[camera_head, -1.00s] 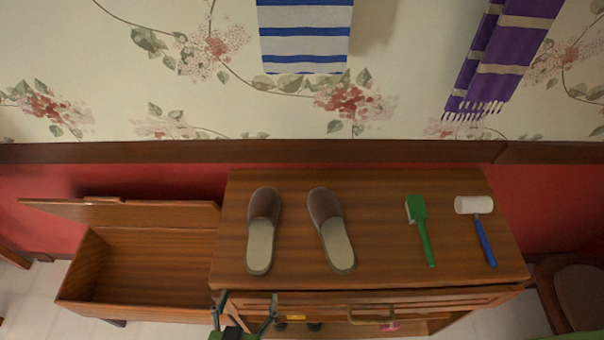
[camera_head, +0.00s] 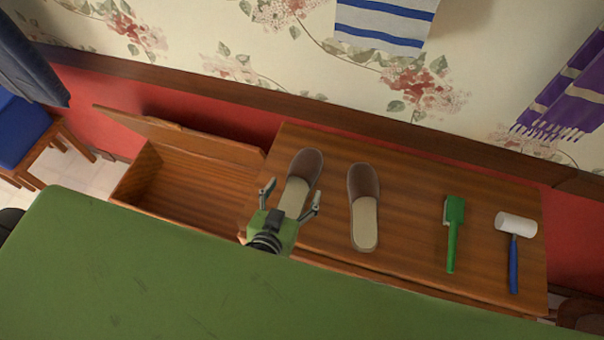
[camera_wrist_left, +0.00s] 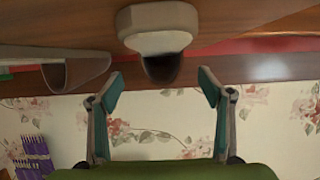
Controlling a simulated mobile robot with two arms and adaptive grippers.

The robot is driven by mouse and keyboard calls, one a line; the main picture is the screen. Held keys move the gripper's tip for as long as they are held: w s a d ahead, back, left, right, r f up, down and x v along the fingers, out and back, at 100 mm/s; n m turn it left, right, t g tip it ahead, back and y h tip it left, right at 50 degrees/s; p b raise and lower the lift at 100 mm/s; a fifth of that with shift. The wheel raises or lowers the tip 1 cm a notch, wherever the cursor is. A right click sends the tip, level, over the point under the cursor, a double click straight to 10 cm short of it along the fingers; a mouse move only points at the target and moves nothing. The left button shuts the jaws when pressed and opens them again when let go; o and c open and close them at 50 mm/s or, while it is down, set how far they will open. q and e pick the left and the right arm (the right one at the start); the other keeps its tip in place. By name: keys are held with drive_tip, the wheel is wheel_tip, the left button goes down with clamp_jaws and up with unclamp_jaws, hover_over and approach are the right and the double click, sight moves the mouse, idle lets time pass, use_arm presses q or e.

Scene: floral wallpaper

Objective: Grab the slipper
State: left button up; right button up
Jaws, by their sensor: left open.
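Two brown slippers with beige insoles lie side by side on a wooden cabinet top, toes toward the wall. My left gripper (camera_head: 291,195) is open and empty, its fingers on either side of the heel half of the left slipper (camera_head: 305,167). The gripper partly covers that slipper's heel. The right slipper (camera_head: 363,207) lies just to the right, apart from the gripper. In the left wrist view, the nearer slipper (camera_wrist_left: 157,22) is in front of the open fingers (camera_wrist_left: 160,88), and the other slipper (camera_wrist_left: 78,70) is at the left. My right gripper is not in view.
An open wooden box (camera_head: 190,185) stands to the left. A striped towel (camera_head: 382,25) and purple scarf (camera_head: 567,90) hang on the wall.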

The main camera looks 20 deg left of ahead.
sight(298, 181)
use_arm(q)
drive_tip(key=shift+w, duration=0.35)
drive_tip(key=p+x, duration=0.1)
drive_tip(key=x, duration=0.2)
drive_tip(key=shift+w+a, duration=0.1)
drive_tip(key=shift+w, duration=0.1)
drive_tip(key=shift+w+f+p, duration=0.3)
drive_tip(key=shift+w, duration=0.2)
drive_tip(key=shift+s, duration=0.1)
drive_tip(key=c, duration=1.3)
